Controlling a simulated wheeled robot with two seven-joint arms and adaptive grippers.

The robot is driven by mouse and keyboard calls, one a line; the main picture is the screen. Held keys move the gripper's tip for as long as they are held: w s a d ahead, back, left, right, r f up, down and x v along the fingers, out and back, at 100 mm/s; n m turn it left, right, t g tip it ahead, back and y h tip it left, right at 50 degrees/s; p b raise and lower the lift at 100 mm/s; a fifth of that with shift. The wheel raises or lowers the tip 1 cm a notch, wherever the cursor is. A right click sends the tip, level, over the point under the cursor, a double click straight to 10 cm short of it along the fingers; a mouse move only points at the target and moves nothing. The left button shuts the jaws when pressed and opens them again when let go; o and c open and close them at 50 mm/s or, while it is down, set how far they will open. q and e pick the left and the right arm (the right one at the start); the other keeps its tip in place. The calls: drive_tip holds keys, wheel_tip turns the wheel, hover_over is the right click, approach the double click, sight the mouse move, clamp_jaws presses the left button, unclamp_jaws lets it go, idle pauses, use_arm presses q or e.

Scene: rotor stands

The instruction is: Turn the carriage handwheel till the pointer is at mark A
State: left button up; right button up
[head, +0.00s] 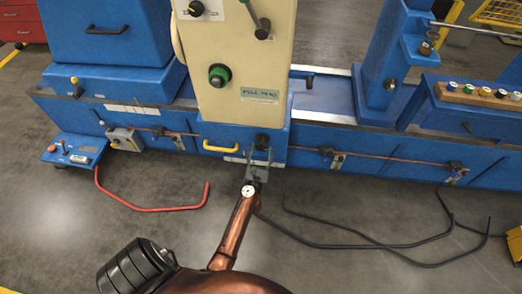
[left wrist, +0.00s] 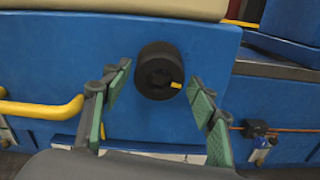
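The carriage handwheel is a small black round wheel (head: 262,140) on the blue front of the carriage (head: 215,132), below the cream column. In the left wrist view the handwheel (left wrist: 158,72) faces me, with a yellow mark at its lower right. My left gripper (head: 260,160) is in front of and just below it. In the left wrist view its green-padded fingers stand apart on either side of the wheel, with visible gaps; I cannot tell how deep they reach. A pale strip (left wrist: 130,149) runs below the wheel; no pointer or mark A is readable. My right gripper is not in view.
A yellow handle (head: 220,149) is left of the handwheel, close to my left finger in the left wrist view (left wrist: 42,110). The blue machine bed (head: 400,155) extends both ways. A red hose (head: 150,209) and black cables (head: 350,246) lie on the grey floor.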

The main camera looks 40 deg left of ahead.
sight(261, 148)
use_arm(q)
drive_tip(key=shift+o, duration=1.1)
drive_tip(key=shift+v, duration=1.8)
